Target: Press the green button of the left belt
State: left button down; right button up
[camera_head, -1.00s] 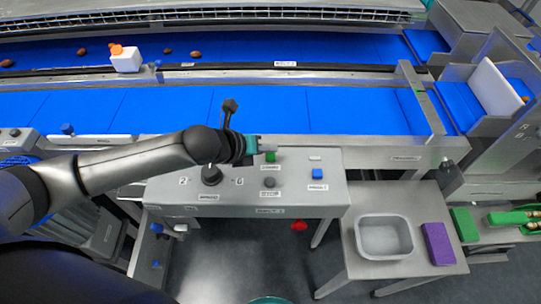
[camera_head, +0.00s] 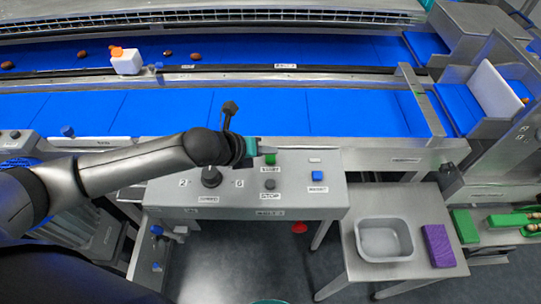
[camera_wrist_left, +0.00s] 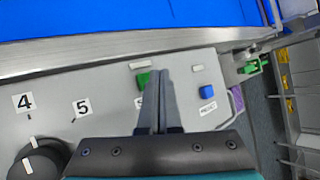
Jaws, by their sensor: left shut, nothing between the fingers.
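The green button (camera_head: 270,159) labelled START sits on the grey control panel (camera_head: 330,196) in front of the blue belts. It also shows in the left wrist view (camera_wrist_left: 143,80), partly covered by my fingers. My left gripper (camera_head: 256,146) is at the panel, just left of and close to the green button. In the wrist view its fingers (camera_wrist_left: 159,88) are shut with nothing between them, pointing at the panel just right of the button. I cannot tell whether they touch anything.
A grey STOP button (camera_head: 269,184), a blue button (camera_head: 317,176) and a black speed knob (camera_head: 211,176) are on the same panel. A red mushroom button (camera_head: 299,227) is below its front. A side table holds a grey tub (camera_head: 359,250) and a purple block (camera_head: 438,245).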

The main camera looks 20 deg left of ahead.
aim_at(267, 161)
pick_arm(q)
jog(key=shift+f, duration=0.1)
dwell(0.7)
jog(key=shift+f, duration=0.35)
jog(key=shift+f+b, duration=0.3)
jog(key=shift+f, duration=0.2)
dwell(0.6)
jog(key=shift+r, duration=0.1)
jog(key=shift+r+p, duration=0.8)
jog(key=shift+p, duration=0.25)
jog(key=shift+r, duration=0.1)
notch_tip(267, 161, up, 5)
jog(key=p, duration=0.5)
